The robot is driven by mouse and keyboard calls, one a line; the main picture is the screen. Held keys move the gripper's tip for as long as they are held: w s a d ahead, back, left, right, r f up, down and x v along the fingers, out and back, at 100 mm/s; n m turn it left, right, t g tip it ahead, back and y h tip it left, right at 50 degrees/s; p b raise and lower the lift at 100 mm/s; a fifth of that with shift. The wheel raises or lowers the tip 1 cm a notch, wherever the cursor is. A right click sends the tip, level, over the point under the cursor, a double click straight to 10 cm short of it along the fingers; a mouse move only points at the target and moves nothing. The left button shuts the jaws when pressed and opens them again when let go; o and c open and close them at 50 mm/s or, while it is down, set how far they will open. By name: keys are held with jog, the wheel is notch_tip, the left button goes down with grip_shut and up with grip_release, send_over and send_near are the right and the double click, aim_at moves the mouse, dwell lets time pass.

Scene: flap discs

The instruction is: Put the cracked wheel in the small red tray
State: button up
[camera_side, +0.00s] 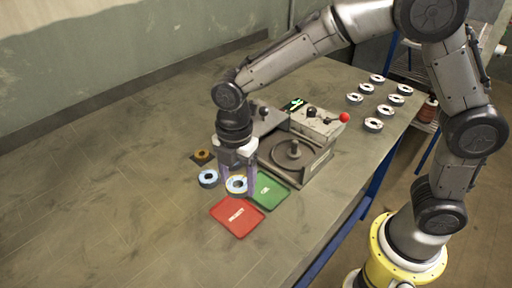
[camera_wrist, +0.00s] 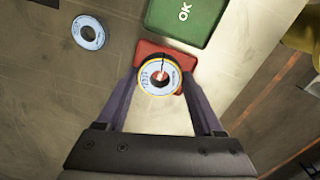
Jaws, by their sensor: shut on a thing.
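My gripper (camera_wrist: 160,88) is shut on a wheel (camera_wrist: 147,78) with a pale label face and a yellow rim. A thin dark line like a crack runs from its hub to the rim in the wrist view. The held wheel also shows between the fingers in the side view (camera_side: 236,187). The small red tray (camera_side: 237,218) lies just in front of it in the side view. In the wrist view the red tray (camera_wrist: 148,46) is partly hidden behind the wheel. The wheel's exact height above the table or tray is hard to tell.
A green tray marked OK (camera_side: 268,192) adjoins the red tray. A loose blue-rimmed wheel (camera_side: 208,178) and a brown disc (camera_side: 202,155) lie left of my gripper. A machine with a spindle (camera_side: 293,153) stands behind right. Several wheels (camera_side: 373,125) lie at the far right.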

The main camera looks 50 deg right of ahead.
aim_at(235, 198)
jog(key=shift+s+a+f+n, duration=0.15)
jog(key=shift+s+a, duration=0.15)
jog(key=shift+a, duration=0.2)
jog(key=shift+s+a+f+n, duration=0.15)
jog(key=shift+s+a, duration=0.1)
jog(key=shift+a, duration=0.25)
jog(key=shift+s+a+f, duration=0.1)
jog(key=shift+f, duration=2.1)
jog(key=shift+f, duration=0.6)
jog(key=o, duration=1.4)
jog(key=shift+o, duration=0.2)
jog(key=shift+r, duration=3.5)
